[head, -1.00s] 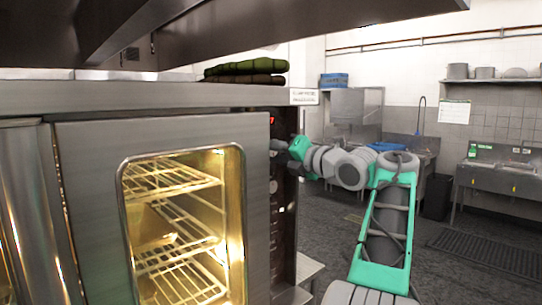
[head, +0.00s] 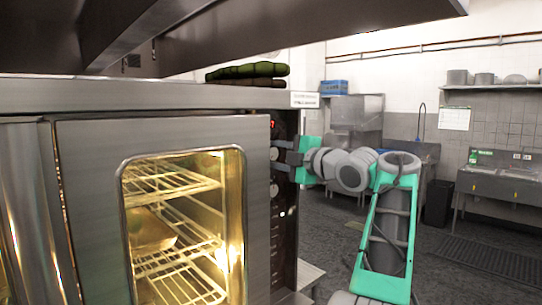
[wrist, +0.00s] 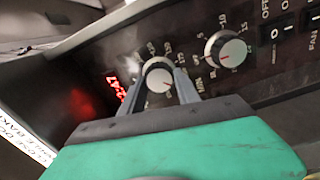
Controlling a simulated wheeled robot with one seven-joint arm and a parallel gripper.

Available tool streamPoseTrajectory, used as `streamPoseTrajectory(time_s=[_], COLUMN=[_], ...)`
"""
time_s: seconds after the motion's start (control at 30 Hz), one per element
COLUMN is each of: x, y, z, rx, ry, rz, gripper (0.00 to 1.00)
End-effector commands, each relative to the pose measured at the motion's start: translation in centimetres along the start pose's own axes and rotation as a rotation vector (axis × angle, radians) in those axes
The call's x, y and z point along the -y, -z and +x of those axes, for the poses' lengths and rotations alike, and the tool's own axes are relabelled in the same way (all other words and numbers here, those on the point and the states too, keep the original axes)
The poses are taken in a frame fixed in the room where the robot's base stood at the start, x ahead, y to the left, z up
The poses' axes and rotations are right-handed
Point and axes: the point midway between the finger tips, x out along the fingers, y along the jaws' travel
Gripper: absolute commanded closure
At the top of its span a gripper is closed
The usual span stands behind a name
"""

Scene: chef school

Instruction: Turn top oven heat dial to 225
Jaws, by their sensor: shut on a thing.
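The oven (head: 90,180) fills the left of the head view, with its dark control panel (head: 284,235) at its right edge. My gripper (head: 278,152) is at the upper part of this panel, just below a red display. In the wrist view, the top dial (wrist: 158,76), with a pale face and dark rim, sits beside the red display (wrist: 117,86). My gripper (wrist: 160,88) is shut on this dial, with one finger on each side. Numbers ring the dial, but its setting is too small to read surely.
A second dial (wrist: 226,50) sits close to the right of the held one in the wrist view, with switches (wrist: 275,32) beyond. A dark hood (head: 280,30) hangs above the oven. Folded dark cloths (head: 247,74) lie on top. Open floor (head: 460,250) lies to the right.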

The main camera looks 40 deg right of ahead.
Motion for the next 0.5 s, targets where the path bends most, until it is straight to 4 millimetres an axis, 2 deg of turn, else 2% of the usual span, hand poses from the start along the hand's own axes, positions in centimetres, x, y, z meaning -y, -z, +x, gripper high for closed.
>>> streamPoseTrajectory(time_s=[0.03, 0.5], x=[-0.56, -0.40], y=[-0.08, -0.20], z=[-0.11, -0.09], rx=[0.007, 0.007], ry=[-0.010, -0.009], rz=[0.027, 0.203], gripper=[1.00, 1.00])
